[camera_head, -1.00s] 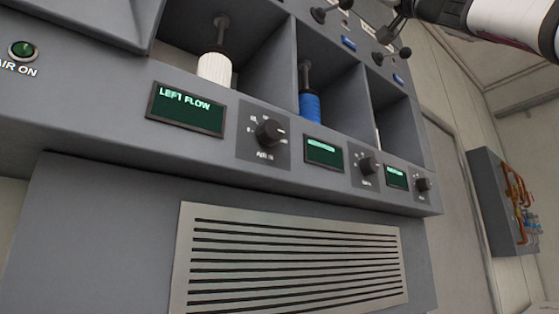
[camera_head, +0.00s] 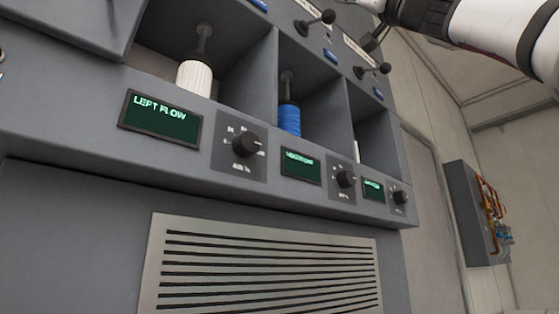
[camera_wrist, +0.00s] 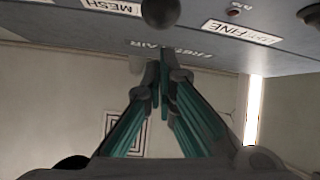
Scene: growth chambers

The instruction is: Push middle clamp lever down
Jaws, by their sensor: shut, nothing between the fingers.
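The middle clamp lever (camera_head: 315,21) is a dark lever with a ball knob, sticking out of the sloped grey panel above the bay with the blue cartridge (camera_head: 289,118). The right clamp lever (camera_head: 372,70) is a similar one, lower and to its right. My gripper (camera_head: 370,44) is partly in view at the top right, between the two levers and apart from both knobs. In the wrist view my gripper (camera_wrist: 164,66) is shut and empty, its fingertips close under the panel. A dark ball knob (camera_wrist: 160,11) shows just beyond the tips; I cannot tell which lever it belongs to.
A white cartridge (camera_head: 194,78) stands in the left bay. Flow displays (camera_head: 160,120) and dials (camera_head: 246,144) line the ledge below. A vent grille (camera_head: 265,270) is beneath. A wall box with orange pipes (camera_head: 480,214) hangs at the right.

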